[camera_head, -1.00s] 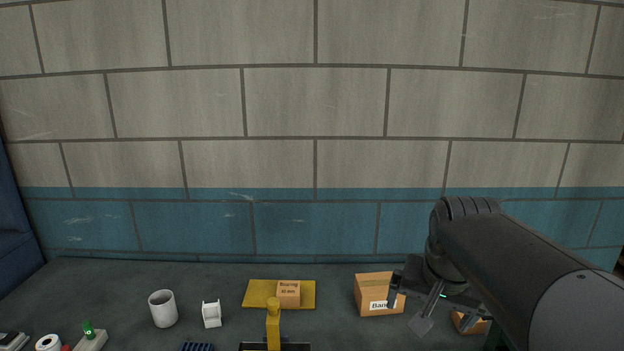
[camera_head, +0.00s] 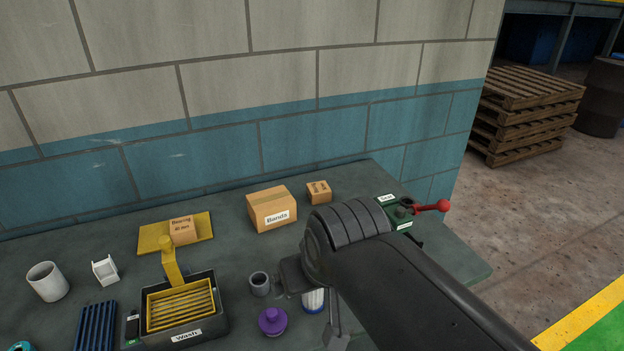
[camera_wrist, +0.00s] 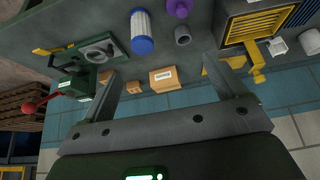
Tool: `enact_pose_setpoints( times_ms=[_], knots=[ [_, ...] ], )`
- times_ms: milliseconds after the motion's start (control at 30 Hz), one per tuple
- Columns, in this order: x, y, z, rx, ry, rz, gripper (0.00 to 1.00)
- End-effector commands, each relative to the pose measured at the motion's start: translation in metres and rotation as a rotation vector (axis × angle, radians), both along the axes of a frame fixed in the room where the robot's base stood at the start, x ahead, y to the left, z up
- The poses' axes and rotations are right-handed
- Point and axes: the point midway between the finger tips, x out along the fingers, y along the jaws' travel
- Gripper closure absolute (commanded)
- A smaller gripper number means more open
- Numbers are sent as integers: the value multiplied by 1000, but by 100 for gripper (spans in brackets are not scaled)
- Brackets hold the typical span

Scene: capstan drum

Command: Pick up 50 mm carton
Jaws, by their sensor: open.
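Two small brown cartons show in the head view. One (camera_head: 319,192) stands on the bench near the wall, right of the bigger Bands carton; its print is too small to read. The other (camera_head: 183,231) is marked Bearing and sits on a yellow plate; its size figure is hard to read, so I cannot tell which is the 50 mm one. My gripper (camera_wrist: 162,70) is open and empty, and its fingers partly show below the wrist in the head view. In the wrist view the right-hand small carton (camera_wrist: 134,87) lies between the fingers, beyond them.
The Bands carton (camera_head: 271,209) stands left of the small one. A green device with a red-knobbed lever (camera_head: 432,207) is to the right. A grey cup (camera_head: 260,284), purple knob (camera_head: 272,320), white-and-blue filter (camera_head: 314,300) and Wash basin (camera_head: 183,308) are nearer.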

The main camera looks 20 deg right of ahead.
Motion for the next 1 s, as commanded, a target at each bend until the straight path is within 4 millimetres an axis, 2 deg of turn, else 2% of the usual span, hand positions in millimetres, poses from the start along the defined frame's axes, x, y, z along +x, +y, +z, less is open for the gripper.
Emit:
enact_pose_setpoints(
  times_ms=[167, 267, 667, 1000],
  knots=[
    [11, -8, 1, -45, 30, 28, 11],
    [27, -20, 1, -114, 77, 74, 11],
    [117, -88, -13, -471, 339, 338, 11],
    [197, -148, -43, -758, 609, 589, 11]
  ],
)
